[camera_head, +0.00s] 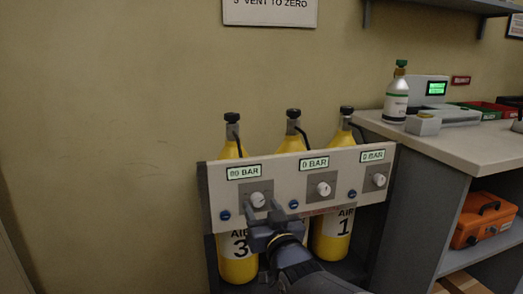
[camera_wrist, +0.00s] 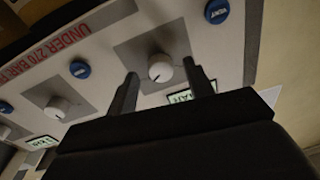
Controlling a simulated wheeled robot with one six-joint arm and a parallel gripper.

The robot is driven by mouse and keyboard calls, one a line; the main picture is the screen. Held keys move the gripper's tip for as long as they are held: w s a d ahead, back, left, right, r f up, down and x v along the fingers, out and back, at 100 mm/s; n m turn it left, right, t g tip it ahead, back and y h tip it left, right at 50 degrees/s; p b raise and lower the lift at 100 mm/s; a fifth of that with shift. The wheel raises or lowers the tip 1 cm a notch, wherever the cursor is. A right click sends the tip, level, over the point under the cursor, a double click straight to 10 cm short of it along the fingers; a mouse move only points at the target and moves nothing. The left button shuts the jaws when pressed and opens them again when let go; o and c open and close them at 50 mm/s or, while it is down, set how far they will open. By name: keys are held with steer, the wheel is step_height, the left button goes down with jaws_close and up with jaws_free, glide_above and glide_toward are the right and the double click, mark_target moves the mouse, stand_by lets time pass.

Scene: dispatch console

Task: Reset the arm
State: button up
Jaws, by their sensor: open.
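My gripper (camera_head: 264,212) is open in front of the left end of a pale control panel (camera_head: 290,205). In the wrist view my fingertips (camera_wrist: 160,72) stand on either side of a white knob (camera_wrist: 160,68); I cannot tell whether they touch it. This is the left knob (camera_head: 258,199) in the head view, under a display reading 80 BAR (camera_head: 243,172). The middle knob (camera_head: 323,188) and right knob (camera_head: 379,180) sit under displays reading 0 BAR. Blue buttons, one marked VENT (camera_wrist: 216,11), sit beside the knobs.
Yellow air cylinders stand behind the panel, labelled 3 (camera_head: 238,262) and 1 (camera_head: 331,238); my arm hides most of the middle one's lower part. A counter (camera_head: 450,145) at right holds a green-and-white bottle (camera_head: 396,100). An orange case (camera_head: 484,220) sits on a shelf below.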

steer(key=shift+w+a, duration=0.2)
steer(key=shift+w, duration=0.35)
steer(key=shift+r, duration=0.1)
steer(key=shift+s, duration=0.1)
